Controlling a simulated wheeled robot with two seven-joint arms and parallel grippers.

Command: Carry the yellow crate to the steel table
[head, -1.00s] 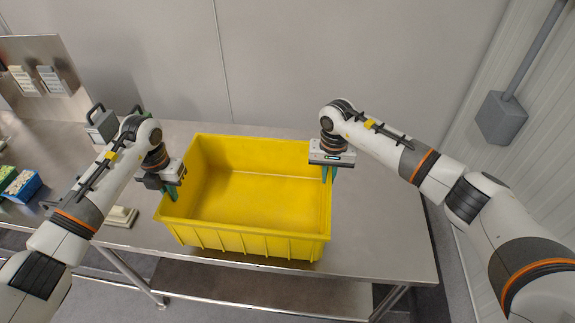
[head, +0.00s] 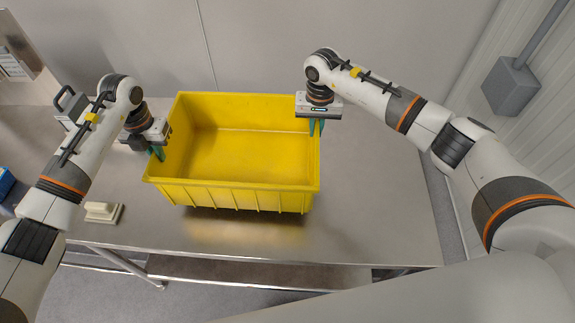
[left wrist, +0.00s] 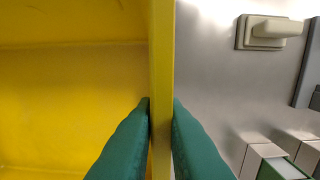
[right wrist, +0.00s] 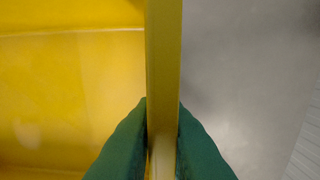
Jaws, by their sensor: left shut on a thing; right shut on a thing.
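The empty yellow crate (head: 235,197) is upright over the steel table (head: 385,200), well inside its front edge. A yellow reflection shows on the steel below its front wall; I cannot tell whether its base touches the top. My left gripper (head: 157,153) is shut on the crate's left wall, and my right gripper (head: 317,127) is shut on its right wall. In the left wrist view the crate's rim (left wrist: 161,60) lies between the green fingers. The right wrist view shows the other rim (right wrist: 163,60) held the same way.
A pale block with a handle (head: 103,212) lies left of the crate. A grey case with a handle (head: 72,104) stands behind my left arm. A blue bin (head: 5,183) is at the left edge. The table to the right is clear; a wall stands behind.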

